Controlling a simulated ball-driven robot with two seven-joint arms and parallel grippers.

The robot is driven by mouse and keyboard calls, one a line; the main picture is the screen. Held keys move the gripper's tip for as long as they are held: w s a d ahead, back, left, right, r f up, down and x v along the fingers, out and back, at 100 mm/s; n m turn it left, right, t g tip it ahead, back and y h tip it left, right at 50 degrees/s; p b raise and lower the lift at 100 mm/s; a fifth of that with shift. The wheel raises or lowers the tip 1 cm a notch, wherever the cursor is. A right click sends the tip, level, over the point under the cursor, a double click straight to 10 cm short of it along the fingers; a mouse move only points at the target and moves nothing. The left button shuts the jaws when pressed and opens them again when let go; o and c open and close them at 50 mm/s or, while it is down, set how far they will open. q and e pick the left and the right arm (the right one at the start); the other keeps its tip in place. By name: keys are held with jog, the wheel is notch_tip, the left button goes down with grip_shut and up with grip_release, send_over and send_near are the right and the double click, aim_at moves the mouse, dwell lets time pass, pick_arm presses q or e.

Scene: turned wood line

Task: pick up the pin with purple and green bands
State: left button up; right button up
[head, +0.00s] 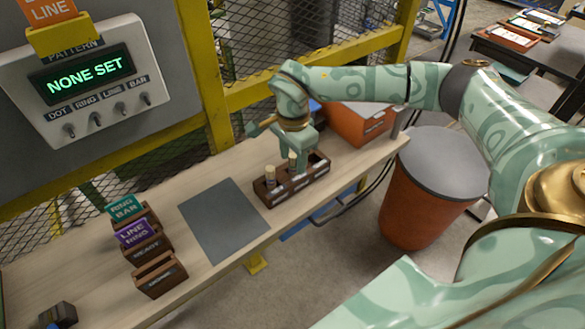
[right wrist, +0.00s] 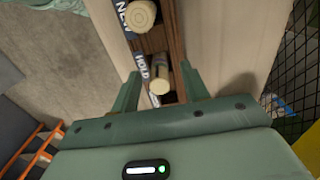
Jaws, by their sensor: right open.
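A dark wooden rack (head: 300,188) with compartments stands on the bench; labels reading NEW and HOLD show on it in the right wrist view. One pale pin (head: 270,177) stands upright in its left compartment. It also shows at the top of the right wrist view (right wrist: 140,15). A second pale pin (right wrist: 159,80) stands in the HOLD compartment. My right gripper (right wrist: 160,72) is open, pointing down, with its fingers on either side of this second pin. In the head view the gripper partly covers it. I cannot make out purple or green bands on either pin. My left gripper is out of view.
A grey mat (head: 222,220) lies left of the rack. Small wooden holders with a teal card (head: 124,207) and a purple card (head: 134,233) stand further left. An orange box (head: 358,125) is behind the rack, a lidded bin (head: 425,195) right of the bench. A panel (head: 90,80) reads NONE SET.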

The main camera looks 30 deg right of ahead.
jog(key=shift+f, duration=0.4)
jog(key=shift+c, duration=0.3)
jog(key=shift+r, duration=0.1)
grip_shut()
